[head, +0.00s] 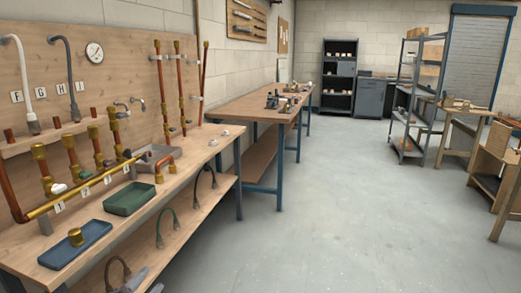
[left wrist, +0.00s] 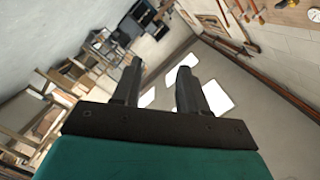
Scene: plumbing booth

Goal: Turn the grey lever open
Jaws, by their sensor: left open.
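On the wooden bench at the left of the head view, a brass pipe (head: 85,188) carries a row of upright valves with small coloured handles. A pale grey-white handle (head: 58,188) sits at the left valve, and a green handle (head: 86,175) is at the valve beside it. I cannot tell for sure which handle is the grey lever or how it is turned. My left gripper (left wrist: 159,70) is open and empty in the left wrist view, with its two dark fingers apart and no valve near them. My right gripper is not in view.
A blue tray (head: 76,246) with a brass fitting and a green tray (head: 130,199) lie at the bench front. Hoses hang below on the lower shelf (head: 190,215). A second bench (head: 262,104) stands behind. The grey floor (head: 340,210) is clear to the right.

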